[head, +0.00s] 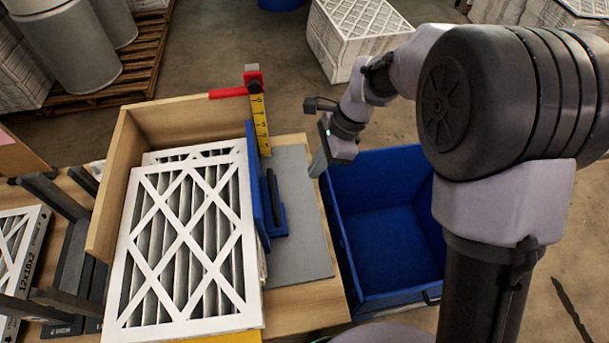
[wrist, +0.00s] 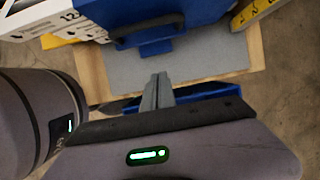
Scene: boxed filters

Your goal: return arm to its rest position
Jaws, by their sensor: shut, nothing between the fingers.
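My gripper (head: 318,160) is at the end of my arm, above the left rim of the blue bin in the head view. In the wrist view my gripper (wrist: 160,78) shows its fingers together, with nothing between them. The fingertips are apart from the grey mat (wrist: 192,68) and wooden table beyond them. My arm (head: 375,85) reaches from the right side of the head view and bends down toward the bin.
White-framed filters (head: 190,240) lean in a wooden box (head: 112,185) on the table. A blue bookend-like holder (head: 275,222) and yellow gauge with red top (head: 260,122) stand beside them. The blue bin (head: 335,222) looks empty. A boxed filter stack (head: 345,60) stands behind.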

